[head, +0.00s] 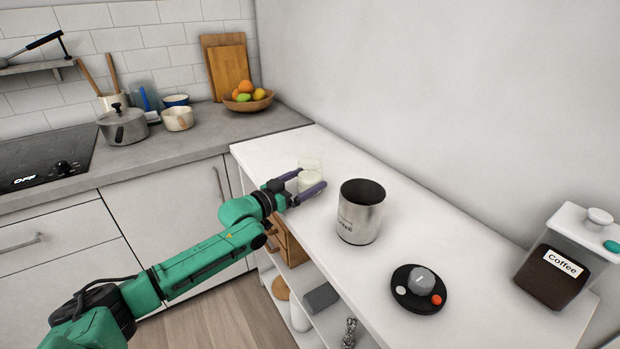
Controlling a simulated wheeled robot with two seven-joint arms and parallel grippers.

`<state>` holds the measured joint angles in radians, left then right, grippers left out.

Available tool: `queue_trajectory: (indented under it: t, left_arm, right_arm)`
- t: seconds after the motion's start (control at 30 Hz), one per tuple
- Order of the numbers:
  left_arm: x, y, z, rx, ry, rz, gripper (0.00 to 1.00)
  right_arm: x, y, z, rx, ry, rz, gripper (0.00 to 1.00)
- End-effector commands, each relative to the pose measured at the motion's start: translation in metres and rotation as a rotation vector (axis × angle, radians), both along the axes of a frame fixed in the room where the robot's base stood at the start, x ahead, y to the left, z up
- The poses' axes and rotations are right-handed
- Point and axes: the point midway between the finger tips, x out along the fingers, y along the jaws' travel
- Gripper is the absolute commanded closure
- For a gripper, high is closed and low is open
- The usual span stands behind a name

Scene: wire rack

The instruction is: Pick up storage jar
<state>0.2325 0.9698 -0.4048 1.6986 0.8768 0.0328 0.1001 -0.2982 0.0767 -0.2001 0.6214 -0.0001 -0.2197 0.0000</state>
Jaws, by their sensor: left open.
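My left gripper (312,180) reaches over the left edge of the white counter from the lower left, its two dark fingers apart. A small clear glass vessel (311,164) with pale contents stands at the fingertips, partly hidden by the nearer finger; I cannot tell if they touch. A steel canister (360,215) with dark lettering and an open, dark top stands just right of the gripper. A clear container labelled Coffee (545,285), with a white lid and dark contents, stands at the far right. I cannot tell which of these is the storage jar. My right gripper is out of view.
A round black device (419,305) with a grey knob sits on the white counter (470,270) between canister and Coffee container. A wall (440,110) runs along the back. Shelves with several items lie below. A fruit bowl (248,104) and pot (123,126) stand on the grey worktop.

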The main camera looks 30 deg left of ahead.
Motion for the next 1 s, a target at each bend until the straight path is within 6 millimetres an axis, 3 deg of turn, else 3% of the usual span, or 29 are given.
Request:
queue_trajectory:
  t: [0.07,0.2,0.3,0.67,1.0]
  left_arm:
    - [0.000,0.000,0.000,0.000,0.000,0.000,0.00]
    - [0.000,0.000,0.000,0.000,0.000,0.000,0.54]
    - [0.000,0.000,0.001,0.000,-0.003,0.000,0.85]
    - [0.000,0.000,0.004,-0.001,-0.003,0.000,0.85]
    - [0.000,0.000,0.036,0.001,-0.007,-0.001,0.85]
  right_arm:
    - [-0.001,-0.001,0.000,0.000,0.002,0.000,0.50]
    - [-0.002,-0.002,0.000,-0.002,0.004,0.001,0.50]
    - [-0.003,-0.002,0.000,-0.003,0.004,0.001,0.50]
    - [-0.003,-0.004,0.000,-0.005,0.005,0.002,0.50]
    - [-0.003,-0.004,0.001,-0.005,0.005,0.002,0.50]
